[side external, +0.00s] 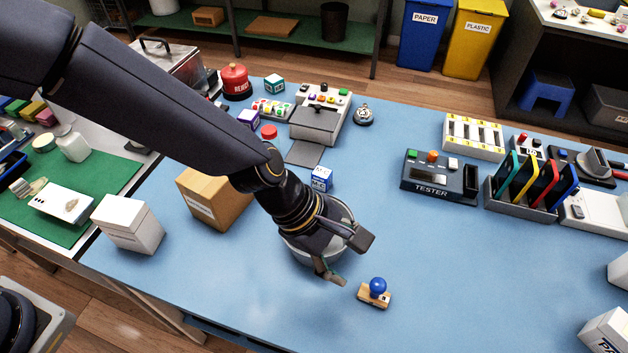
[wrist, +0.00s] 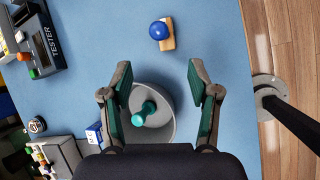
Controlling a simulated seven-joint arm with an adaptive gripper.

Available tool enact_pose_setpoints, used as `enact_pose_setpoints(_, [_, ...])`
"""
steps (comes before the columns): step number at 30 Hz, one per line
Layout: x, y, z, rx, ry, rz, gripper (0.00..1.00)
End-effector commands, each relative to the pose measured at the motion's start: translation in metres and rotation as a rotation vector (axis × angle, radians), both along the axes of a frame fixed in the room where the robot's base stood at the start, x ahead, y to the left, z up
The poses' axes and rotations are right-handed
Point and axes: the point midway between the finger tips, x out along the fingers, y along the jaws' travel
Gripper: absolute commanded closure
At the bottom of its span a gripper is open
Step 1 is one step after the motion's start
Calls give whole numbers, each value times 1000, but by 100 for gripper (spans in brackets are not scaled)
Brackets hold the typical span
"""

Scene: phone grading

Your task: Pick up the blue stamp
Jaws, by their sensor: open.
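The blue stamp (side external: 377,287) has a round blue knob on a light wooden base. It stands upright on the blue table near its front edge, to the right of my gripper (side external: 348,262) in the side external view. In the wrist view the blue stamp (wrist: 160,31) lies beyond my fingertips, near the top middle. My gripper (wrist: 159,72) is open and empty, above the table beside a grey round bin. Nothing touches the stamp.
The grey bin (wrist: 163,98) sits below my fingers and holds a teal-handled thing (wrist: 146,112). A cardboard box (side external: 208,203) stands at left. The tester (side external: 440,180) and a rack of colored phones (side external: 520,203) are at right. The table around the stamp is clear.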

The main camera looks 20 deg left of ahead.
Motion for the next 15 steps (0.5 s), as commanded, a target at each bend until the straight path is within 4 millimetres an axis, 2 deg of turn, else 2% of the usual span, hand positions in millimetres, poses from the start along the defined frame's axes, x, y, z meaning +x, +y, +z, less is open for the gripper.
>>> enact_pose_setpoints(1, [1, -6, -12, 2, 5, 2, 39])
enact_pose_setpoints(6, [5, -26, -44, 0, 3, 2, 39])
enact_pose_setpoints(9, [7, -34, -57, 0, 1, 1, 39])
enact_pose_setpoints(15, [8, -42, -69, -1, 1, 1, 39])
